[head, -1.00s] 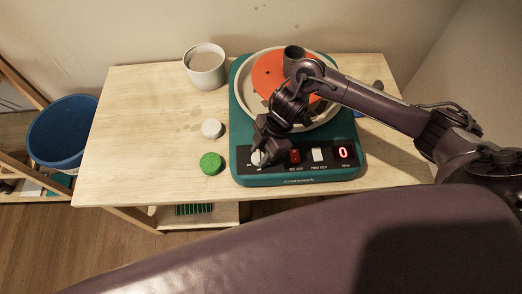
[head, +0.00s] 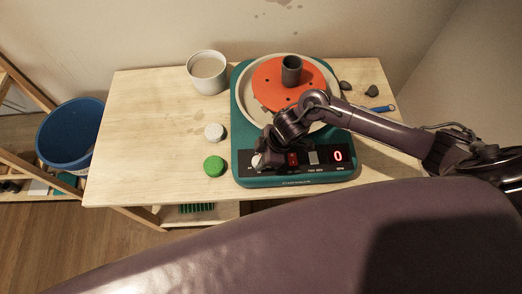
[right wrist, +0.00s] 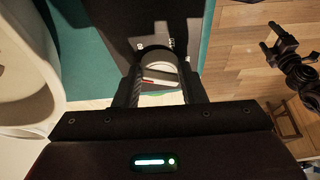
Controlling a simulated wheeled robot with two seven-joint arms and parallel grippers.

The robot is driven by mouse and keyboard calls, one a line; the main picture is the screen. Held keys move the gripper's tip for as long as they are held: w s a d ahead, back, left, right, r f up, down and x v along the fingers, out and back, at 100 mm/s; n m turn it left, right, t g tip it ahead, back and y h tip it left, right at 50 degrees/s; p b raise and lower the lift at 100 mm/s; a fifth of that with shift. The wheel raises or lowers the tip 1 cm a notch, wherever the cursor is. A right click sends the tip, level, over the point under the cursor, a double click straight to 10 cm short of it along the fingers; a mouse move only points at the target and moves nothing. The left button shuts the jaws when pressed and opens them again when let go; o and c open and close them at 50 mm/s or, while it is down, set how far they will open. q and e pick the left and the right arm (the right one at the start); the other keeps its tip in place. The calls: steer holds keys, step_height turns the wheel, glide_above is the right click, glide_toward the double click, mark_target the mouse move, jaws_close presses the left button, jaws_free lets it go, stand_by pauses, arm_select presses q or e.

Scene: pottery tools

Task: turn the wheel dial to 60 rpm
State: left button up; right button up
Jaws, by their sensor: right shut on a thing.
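The wheel dial (head: 257,161) is a pale round knob at the left end of the black control panel on the teal pottery wheel (head: 240,105). My right gripper (head: 262,160) reaches down to it from the right. In the right wrist view the dial (right wrist: 158,66) sits between the two fingers, which are shut on its sides. A ridge with a red mark crosses the dial, and small white labels, hard to read, lie around it. The red display (head: 338,156) reads 0. What looks like my left gripper (right wrist: 268,38) is small and dark at the right wrist view's right edge.
The panel has a red switch (head: 293,159) and a grey switch (head: 313,157). A cup (head: 207,82), white lid (head: 214,132) and green lid (head: 214,166) stand left. The table's left side is clear.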

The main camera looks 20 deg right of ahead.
steer(key=m+p, duration=0.2)
steer(key=m+t+p, duration=0.1)
steer(key=shift+s+a+r+m+h, duration=0.1)
steer(key=shift+s+r+m+h, duration=0.1)
steer(key=shift+r+m+h, duration=0.1)
steer(key=shift+f+m+t+h+p, duration=0.2)
steer(key=shift+m+t+p, duration=0.1)
steer(key=shift+m+p, duration=0.45)
steer(key=shift+f+m+t+h+p, duration=0.1)
steer(key=shift+m+t+h+p, duration=0.15)
steer(key=shift+m+p, duration=0.5)
steer(key=o, duration=1)
steer(key=v, duration=0.8)
steer(key=shift+f, duration=0.1)
